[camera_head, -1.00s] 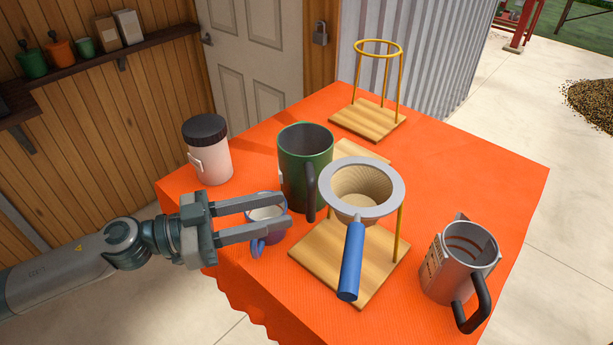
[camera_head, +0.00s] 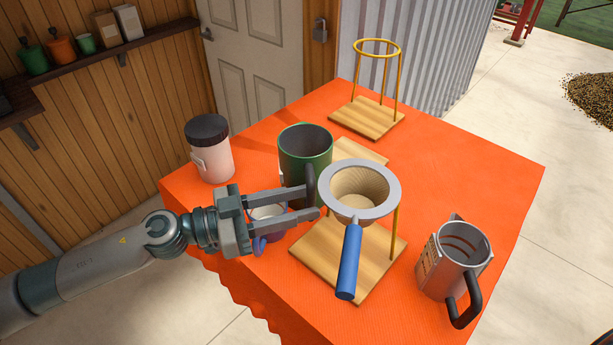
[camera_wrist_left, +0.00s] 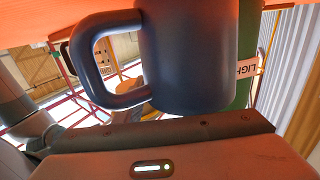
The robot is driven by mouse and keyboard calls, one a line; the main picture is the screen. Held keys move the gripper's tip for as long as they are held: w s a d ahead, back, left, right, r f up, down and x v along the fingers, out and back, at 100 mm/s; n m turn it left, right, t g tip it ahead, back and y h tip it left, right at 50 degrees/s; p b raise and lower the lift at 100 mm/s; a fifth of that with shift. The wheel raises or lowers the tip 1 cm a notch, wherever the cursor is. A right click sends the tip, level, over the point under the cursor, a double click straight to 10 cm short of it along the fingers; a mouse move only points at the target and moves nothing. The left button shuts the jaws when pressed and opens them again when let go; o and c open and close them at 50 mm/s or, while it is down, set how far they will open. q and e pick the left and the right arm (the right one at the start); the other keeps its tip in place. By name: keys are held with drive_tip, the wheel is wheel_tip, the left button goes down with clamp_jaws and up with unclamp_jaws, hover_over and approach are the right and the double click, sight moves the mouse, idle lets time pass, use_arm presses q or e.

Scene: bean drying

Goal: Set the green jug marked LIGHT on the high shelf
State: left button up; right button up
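The green jug (camera_head: 303,145) stands upright on the orange table in the head view, its black handle (camera_head: 311,178) facing the front. In the left wrist view, part of the green jug (camera_wrist_left: 246,45) shows a pale label reading "LIGH", cut off by a dark mug. My left gripper (camera_head: 314,202) is open, its two fingers apart, with the tips beside the lower part of the handle. I cannot tell whether they touch it. A wall shelf (camera_head: 150,41) runs along the wooden wall at upper left. My right gripper is not in view.
A blue-handled strainer (camera_head: 350,260) rests on a stand right of the jug. A grey jug (camera_head: 455,265) and a dark-lidded jar (camera_head: 212,160) stand nearby. Shelf pots (camera_head: 62,52) leave bare stretches.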

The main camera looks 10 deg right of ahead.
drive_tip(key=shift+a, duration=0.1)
use_arm(q)
clamp_jaws()
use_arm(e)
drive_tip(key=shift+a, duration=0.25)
use_arm(q)
drive_tip(key=shift+r, duration=0.15)
